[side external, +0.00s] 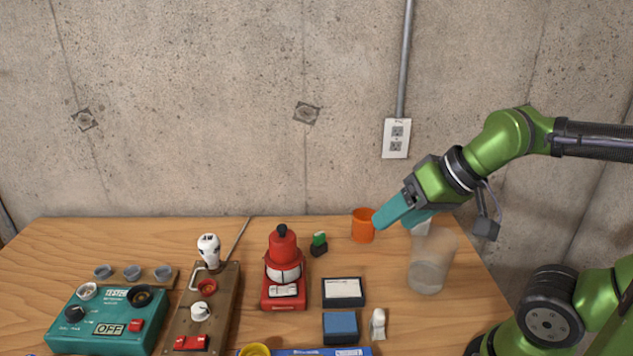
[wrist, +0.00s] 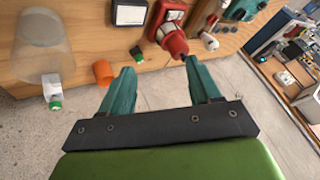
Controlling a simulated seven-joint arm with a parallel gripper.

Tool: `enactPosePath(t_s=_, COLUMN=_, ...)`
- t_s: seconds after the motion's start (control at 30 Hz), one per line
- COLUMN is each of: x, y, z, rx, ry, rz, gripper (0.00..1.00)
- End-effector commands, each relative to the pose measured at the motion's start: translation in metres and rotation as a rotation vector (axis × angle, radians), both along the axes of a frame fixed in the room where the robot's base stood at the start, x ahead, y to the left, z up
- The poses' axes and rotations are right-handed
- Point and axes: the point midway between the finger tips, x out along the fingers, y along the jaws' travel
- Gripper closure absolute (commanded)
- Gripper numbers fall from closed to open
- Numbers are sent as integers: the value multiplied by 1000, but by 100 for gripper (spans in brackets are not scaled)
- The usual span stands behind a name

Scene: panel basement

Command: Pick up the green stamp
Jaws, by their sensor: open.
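A small dark stamp with a green top (side external: 319,243) stands upright on the wooden table, between the red device and the orange cup. It also shows near the table edge in the wrist view (wrist: 137,54). My gripper (side external: 393,220) is open and empty, above the table to the right of the stamp and apart from it. In the wrist view, its two teal fingers (wrist: 159,68) are spread with nothing between them.
An orange cup (side external: 362,226) stands near my gripper. A clear container (side external: 431,262) is to the right. A small white item with a green end (wrist: 52,90) is partly hidden by my gripper in the side view. A red device (side external: 283,270) stands left of the stamp.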

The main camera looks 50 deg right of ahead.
Motion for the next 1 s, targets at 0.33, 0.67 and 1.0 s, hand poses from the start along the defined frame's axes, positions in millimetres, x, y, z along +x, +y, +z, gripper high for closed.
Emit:
enactPosePath(t_s=0.33, x=1, y=0, z=-2, rx=0, ry=8, rz=-1, gripper=28)
enactPosePath(t_s=0.67, x=62, y=-16, z=-23, rx=-34, ry=211, rz=-6, gripper=28)
enactPosePath(t_s=1.0, x=174, y=-58, z=-65, rx=-170, ry=420, rz=92, gripper=28)
